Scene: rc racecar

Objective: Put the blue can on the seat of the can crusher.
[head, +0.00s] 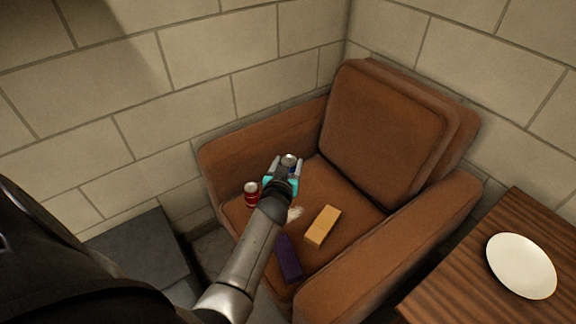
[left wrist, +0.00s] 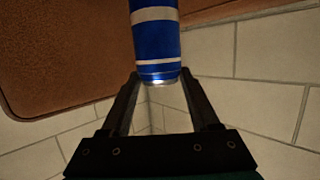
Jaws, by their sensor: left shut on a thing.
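The blue can (left wrist: 156,45) has white bands and sits between the fingertips of my left gripper (left wrist: 158,76) in the left wrist view. In the head view my left gripper (head: 285,168) is shut on the can over the brown armchair's seat, and only the can's silver top (head: 290,158) and a little blue show. I cannot tell how high the can is above the seat. I see no clear can crusher in either view. My right gripper is not in view.
The armchair (head: 345,275) holds a red can (head: 251,194), a tan block (head: 323,227) and a dark purple block (head: 288,258) on its seat. A wooden table (head: 455,265) with a white plate (head: 521,265) stands at the right. Block walls close in behind.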

